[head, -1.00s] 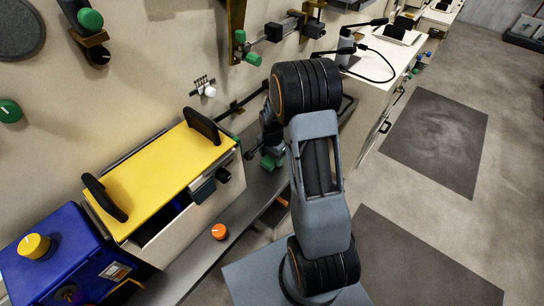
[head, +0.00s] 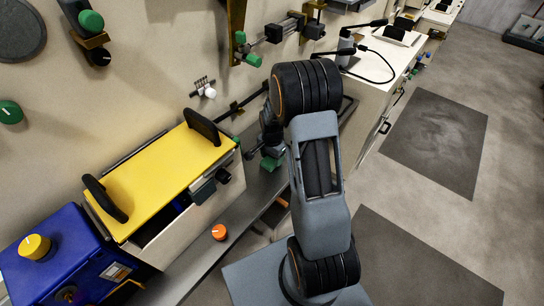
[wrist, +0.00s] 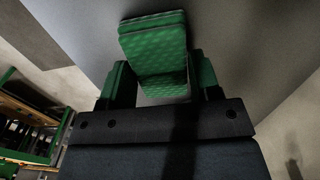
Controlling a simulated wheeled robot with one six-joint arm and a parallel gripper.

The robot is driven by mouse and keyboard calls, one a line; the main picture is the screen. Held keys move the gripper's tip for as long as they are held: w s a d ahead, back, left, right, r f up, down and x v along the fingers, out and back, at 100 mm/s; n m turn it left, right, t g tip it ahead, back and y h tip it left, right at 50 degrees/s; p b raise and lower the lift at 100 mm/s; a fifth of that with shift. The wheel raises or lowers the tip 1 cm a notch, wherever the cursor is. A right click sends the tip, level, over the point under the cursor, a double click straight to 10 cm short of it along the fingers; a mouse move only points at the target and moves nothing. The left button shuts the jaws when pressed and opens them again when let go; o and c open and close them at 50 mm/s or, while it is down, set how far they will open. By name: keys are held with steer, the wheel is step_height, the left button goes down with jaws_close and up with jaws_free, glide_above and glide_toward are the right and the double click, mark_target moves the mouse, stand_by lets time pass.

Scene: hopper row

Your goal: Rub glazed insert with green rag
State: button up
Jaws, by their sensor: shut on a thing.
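In the wrist view, a green patterned rag (wrist: 152,42), looking like a folded pad, sits between the two green fingers of my gripper (wrist: 158,78). The gripper is shut on it. A plain grey surface lies beyond the rag; I cannot tell whether they touch. In the head view my gripper (head: 271,161) is small and partly hidden by my arm, low over the grey ledge beside the wall. I cannot pick out the glazed insert for certain in either view.
A yellow-lidded hopper (head: 160,182) with black handles stands left of my gripper, beside a blue box (head: 62,262). An orange knob (head: 219,232) is on the ledge (head: 240,222). A white cabinet (head: 375,75) with black cables stands beyond my arm. The floor at right is open.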

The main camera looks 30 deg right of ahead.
mark_target(272, 158)
steer(key=shift+r, duration=0.1)
steer(key=shift+r+p, duration=2)
steer(key=shift+r, duration=0.95)
